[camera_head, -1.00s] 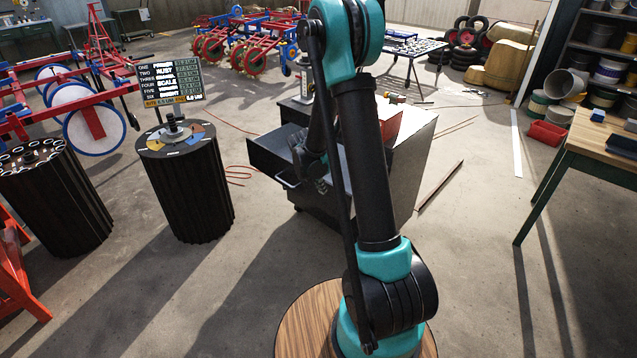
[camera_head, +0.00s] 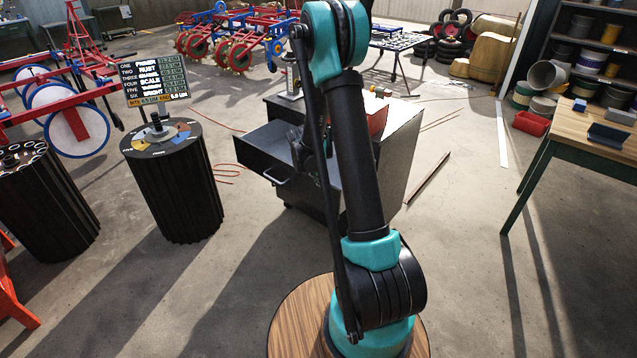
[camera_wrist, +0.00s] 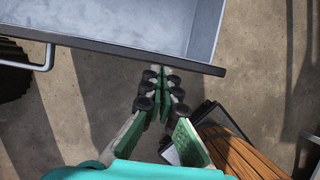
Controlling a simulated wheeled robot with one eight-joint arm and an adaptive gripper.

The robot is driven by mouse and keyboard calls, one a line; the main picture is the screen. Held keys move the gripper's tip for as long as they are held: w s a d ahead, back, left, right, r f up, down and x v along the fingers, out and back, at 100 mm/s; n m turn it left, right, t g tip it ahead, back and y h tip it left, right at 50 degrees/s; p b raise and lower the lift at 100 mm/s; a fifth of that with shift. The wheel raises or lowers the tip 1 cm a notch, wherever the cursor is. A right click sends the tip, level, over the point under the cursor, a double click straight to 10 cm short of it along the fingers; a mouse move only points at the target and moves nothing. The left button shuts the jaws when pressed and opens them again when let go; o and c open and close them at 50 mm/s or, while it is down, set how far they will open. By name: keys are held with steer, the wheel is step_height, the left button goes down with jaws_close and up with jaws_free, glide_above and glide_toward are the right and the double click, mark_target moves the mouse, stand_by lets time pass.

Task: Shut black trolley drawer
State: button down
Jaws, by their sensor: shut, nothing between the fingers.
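The black trolley (camera_head: 391,165) stands behind my arm, and its upper drawer (camera_head: 262,143) is pulled out to the left. In the wrist view the drawer's pale, empty inside shows at the top, with its dark front edge (camera_wrist: 110,48) and bar handle (camera_wrist: 42,66) at the left. My gripper (camera_wrist: 160,70) is shut and empty, its fingertips at that front edge, right of the handle and near the drawer's right corner. I cannot tell whether they touch it. In the head view my arm hides most of the gripper.
A fluted black pedestal (camera_head: 172,195) with a sign stands left of the drawer, with floor between them. A wooden workbench (camera_head: 570,135) stands at the right. A long bar (camera_head: 428,178) lies on the floor right of the trolley.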

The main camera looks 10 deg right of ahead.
steer(key=w+d, duration=1.1)
steer(key=d, duration=0.4)
steer(key=shift+w+d, duration=0.3)
steer(key=shift+d, duration=0.1)
